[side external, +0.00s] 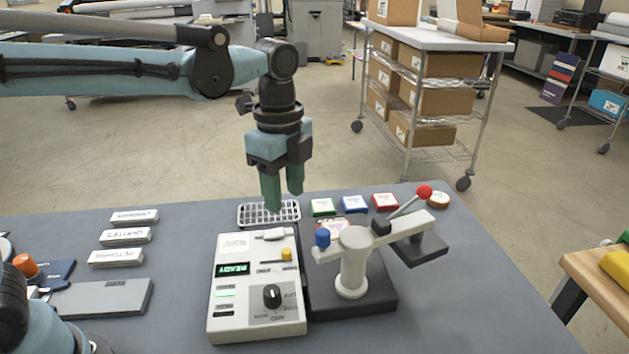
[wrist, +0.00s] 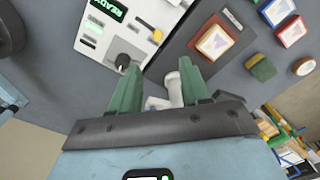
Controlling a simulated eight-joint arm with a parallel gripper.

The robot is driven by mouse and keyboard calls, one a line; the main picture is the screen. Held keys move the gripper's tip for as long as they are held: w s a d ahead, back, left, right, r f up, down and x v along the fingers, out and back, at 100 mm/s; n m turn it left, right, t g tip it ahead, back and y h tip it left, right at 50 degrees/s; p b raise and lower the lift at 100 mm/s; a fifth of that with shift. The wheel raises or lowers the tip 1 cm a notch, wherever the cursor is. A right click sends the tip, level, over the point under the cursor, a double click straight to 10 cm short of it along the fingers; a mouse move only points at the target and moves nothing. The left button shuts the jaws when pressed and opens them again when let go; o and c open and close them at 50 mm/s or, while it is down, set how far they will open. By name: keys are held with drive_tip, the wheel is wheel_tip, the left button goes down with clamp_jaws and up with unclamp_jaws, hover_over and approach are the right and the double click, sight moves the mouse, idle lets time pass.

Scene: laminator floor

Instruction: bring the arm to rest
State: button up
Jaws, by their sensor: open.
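My gripper (side external: 283,198) hangs pointing down above the grey table (side external: 185,290), its two green fingers apart with nothing between them. In the side view its fingertips appear just over the white slotted tray (side external: 251,219); the exact height gap is hard to tell. The wrist view shows the same open green fingers (wrist: 159,68). My arm reaches in from the left, raised above the table. A white control box (side external: 226,325) with a green READY display stands in front of the gripper, and a lever press (side external: 353,262) with a red knob stands to its right.
Green (side external: 323,207), blue (side external: 355,204) and red (side external: 385,202) blocks and a round piece (side external: 439,200) lie along the far edge. Several labelled bars (side external: 125,236) lie at left. A wire cart (side external: 428,42) with boxes stands behind. Bare table lies between bars and control box.

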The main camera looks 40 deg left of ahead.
drive_tip(key=s+a+f+n+t, duration=0.3)
drive_tip(key=s+a+n+t, duration=0.4)
drive_tip(key=n, duration=1)
drive_tip(key=s+a, duration=0.2)
drive_tip(key=a, duration=0.1)
drive_tip(key=shift+f+n, duration=0.15)
drive_tip(key=shift+n, duration=0.25)
